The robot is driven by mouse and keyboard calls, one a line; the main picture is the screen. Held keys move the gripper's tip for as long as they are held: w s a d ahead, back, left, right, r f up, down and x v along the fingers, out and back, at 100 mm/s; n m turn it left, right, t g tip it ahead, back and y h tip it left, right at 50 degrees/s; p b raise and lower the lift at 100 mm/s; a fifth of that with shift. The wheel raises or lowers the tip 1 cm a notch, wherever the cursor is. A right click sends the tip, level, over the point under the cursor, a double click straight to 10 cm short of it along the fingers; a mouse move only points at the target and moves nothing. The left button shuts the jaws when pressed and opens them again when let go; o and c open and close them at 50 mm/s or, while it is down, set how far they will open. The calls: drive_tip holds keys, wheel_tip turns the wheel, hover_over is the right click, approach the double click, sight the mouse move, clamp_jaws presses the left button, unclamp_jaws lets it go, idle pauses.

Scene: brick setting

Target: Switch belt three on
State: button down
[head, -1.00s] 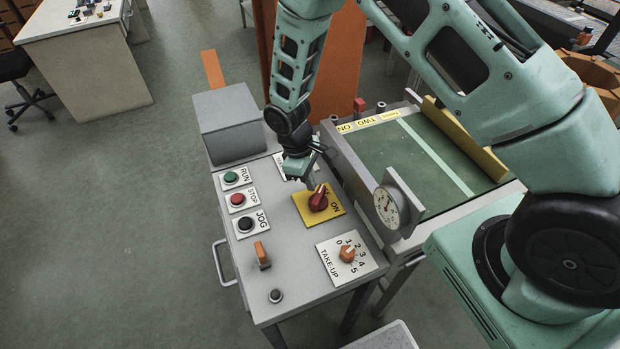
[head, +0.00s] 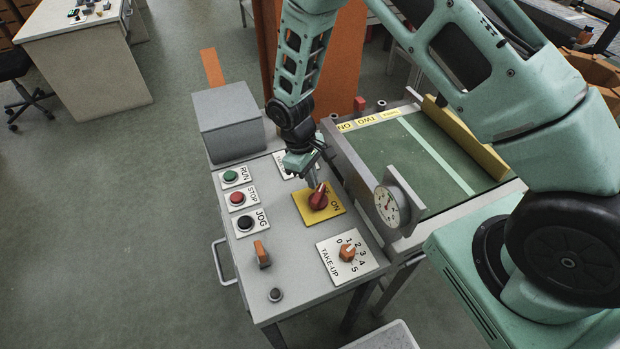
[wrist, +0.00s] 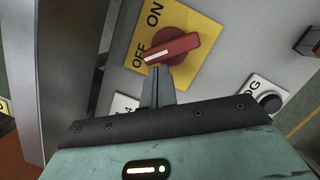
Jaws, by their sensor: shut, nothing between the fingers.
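A red rotary switch (head: 319,199) sits on a yellow plate (head: 335,211) marked OFF and ON, on the grey control desk. In the wrist view the red switch (wrist: 172,49) has its white line towards OFF. My gripper (head: 314,184) is shut and empty, pointing down at the switch. In the wrist view its fingertips (wrist: 157,70) are right beside the white-lined end of the switch; I cannot tell whether they touch it. The green belt (head: 395,155) lies behind the desk. A yellow strip (head: 368,121) at its edge seems to read TWO.
Green RUN (head: 230,176), red STOP (head: 237,198) and black JOG (head: 245,223) buttons line the desk's left side. An orange lever (head: 261,253) and a TAKE-UP dial (head: 347,252) are nearer. A round gauge (head: 388,206) stands right of the switch, a grey box (head: 228,122) behind.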

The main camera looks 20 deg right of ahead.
sight(327, 197)
drive_tip(key=shift+d+m, duration=0.25)
drive_tip(key=shift+m, duration=0.35)
drive_tip(key=shift+d+m+y+b, duration=0.2)
drive_tip(key=shift+d+m+b, duration=0.05)
drive_tip(key=shift+m, duration=0.45)
drive_tip(key=shift+d+m+y+b, duration=0.2)
drive_tip(key=shift+m+b, duration=0.05)
drive_tip(key=shift+m, duration=0.45)
drive_tip(key=shift+s+d+m+g+y+b, duration=0.1)
drive_tip(key=shift+s+d+m+y, duration=0.1)
drive_tip(key=shift+m, duration=0.6)
drive_tip(key=shift+s+d+m+g+y+b, duration=0.15)
drive_tip(key=shift+d+m+y, duration=0.1)
drive_tip(key=shift+m, duration=0.55)
drive_tip(key=shift+s+d+m+g+y+b, duration=0.1)
drive_tip(key=shift+d+m+y, duration=0.1)
drive_tip(key=shift+m, duration=0.6)
drive_tip(key=m, duration=0.2)
drive_tip(key=m+y, duration=0.1)
drive_tip(key=m, duration=0.1)
drive_tip(key=shift+s+d, duration=0.35)
drive_tip(key=shift+s, duration=0.05)
drive_tip(key=shift+s+d+m+t+y+b, duration=0.15)
drive_tip(key=shift+s+m+t, duration=0.15)
drive_tip(key=shift+m, duration=0.65)
drive_tip(key=shift+s+d+m+t+y+b, duration=0.15)
drive_tip(key=shift+s+m, duration=0.1)
drive_tip(key=shift+m, duration=0.7)
drive_tip(key=shift+a, duration=0.1)
